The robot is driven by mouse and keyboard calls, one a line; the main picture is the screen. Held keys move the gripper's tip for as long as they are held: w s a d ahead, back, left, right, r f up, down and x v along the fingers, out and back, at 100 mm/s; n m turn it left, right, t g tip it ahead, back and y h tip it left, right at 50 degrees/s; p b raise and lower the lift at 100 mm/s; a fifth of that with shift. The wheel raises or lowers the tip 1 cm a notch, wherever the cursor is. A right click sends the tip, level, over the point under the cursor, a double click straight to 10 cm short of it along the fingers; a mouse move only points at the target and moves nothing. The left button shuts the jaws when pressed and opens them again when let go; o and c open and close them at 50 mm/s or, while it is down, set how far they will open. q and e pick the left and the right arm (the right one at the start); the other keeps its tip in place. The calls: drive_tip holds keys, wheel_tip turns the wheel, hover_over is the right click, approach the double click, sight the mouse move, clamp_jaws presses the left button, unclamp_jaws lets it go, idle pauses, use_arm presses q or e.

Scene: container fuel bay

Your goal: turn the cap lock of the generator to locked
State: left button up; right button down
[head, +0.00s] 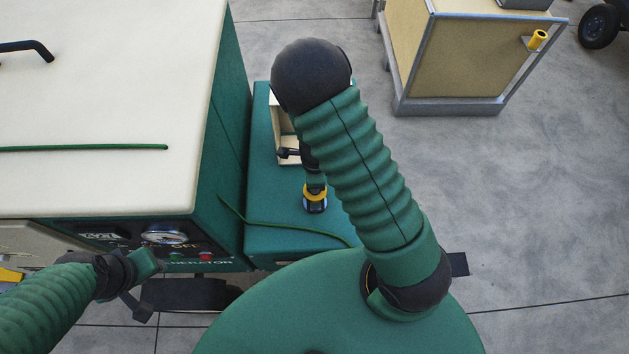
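The generator (110,90) fills the left, with a cream top and green side. Its front panel has a gauge (165,237) and the word OFF. A lower green box (275,225) stands against its right side, with a small black and yellow fitting (315,196) on or above it; I cannot tell whether this is the cap lock. My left gripper (150,288) is in front of the panel, its fingers apart and empty. My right arm reaches over the green box and hides part of it. Its gripper, in the dark parts (308,158) below the elbow, is mostly hidden.
A cream recess or bracket (281,122) is on the green box, partly behind my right arm. A thin green hose (285,226) lies across the box. A wood-panelled cart (465,60) with a yellow handle (538,40) stands at upper right. The concrete floor at right is clear.

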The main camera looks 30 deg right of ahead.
drive_tip(key=shift+w, duration=0.1)
idle(0.4)
drive_tip(key=c, duration=1.5)
unclamp_jaws()
wheel_tip(320, 180, up, 17)
drive_tip(key=p, duration=0.3)
drive_tip(key=shift+f+p, duration=0.15)
drive_tip(key=shift+p, duration=0.15)
